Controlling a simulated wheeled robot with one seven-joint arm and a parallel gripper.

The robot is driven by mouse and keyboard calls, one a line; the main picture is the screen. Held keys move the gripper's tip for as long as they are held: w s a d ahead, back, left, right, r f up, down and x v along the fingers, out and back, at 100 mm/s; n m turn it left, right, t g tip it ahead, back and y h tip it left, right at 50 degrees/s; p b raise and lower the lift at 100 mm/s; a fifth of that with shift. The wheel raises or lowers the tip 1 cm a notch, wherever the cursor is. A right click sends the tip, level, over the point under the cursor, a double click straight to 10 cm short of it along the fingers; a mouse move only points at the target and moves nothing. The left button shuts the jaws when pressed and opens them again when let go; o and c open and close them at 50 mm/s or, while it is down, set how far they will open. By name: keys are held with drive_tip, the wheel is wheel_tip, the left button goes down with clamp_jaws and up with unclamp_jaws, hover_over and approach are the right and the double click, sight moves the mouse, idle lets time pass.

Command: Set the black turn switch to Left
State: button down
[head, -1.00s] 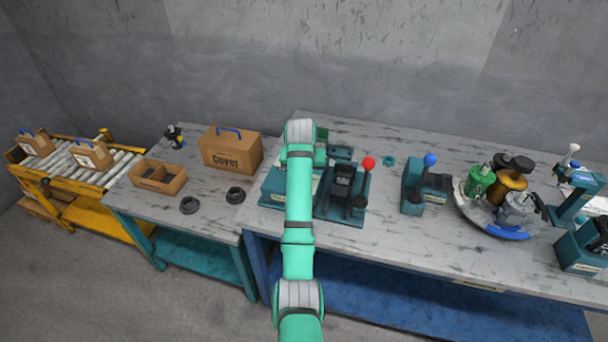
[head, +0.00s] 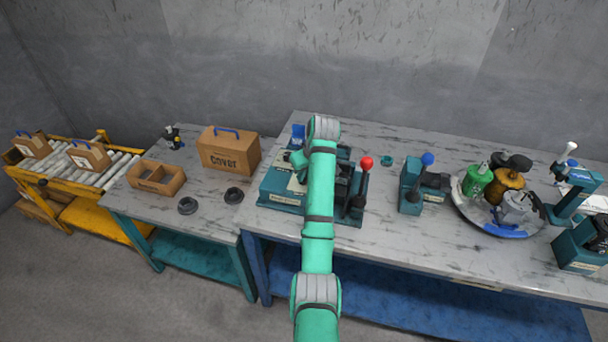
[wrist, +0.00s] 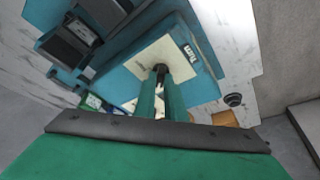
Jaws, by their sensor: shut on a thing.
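The black turn switch (wrist: 160,69) shows in the wrist view as a small dark knob on a cream plate (wrist: 150,55) of a teal box (wrist: 205,85). A label reading "Turn" (wrist: 189,53) is beside it. My gripper (wrist: 161,82) has its two green fingers closed on the switch, one on each side. The fingertips partly cover the knob, so its exact setting cannot be told. In the head view the teal box (head: 279,193) stands at the left end of the large table, partly behind my arm. The switch itself is hidden there.
Right of my arm are a red-knobbed lever (head: 366,163), a blue-knobbed lever unit (head: 428,160) and a round tray of parts (head: 468,213). On the left table stand a "Cover" box (head: 229,152), an open box (head: 158,178) and two black rings.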

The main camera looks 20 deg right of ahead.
drive_tip(key=shift+w+r, duration=0.1)
idle(0.3)
drive_tip(key=c, duration=1.8)
unclamp_jaws()
drive_tip(key=v, duration=1)
drive_tip(key=shift+d+r, duration=0.1)
drive_tip(key=shift+r, duration=0.2)
drive_tip(key=shift+s, duration=0.25)
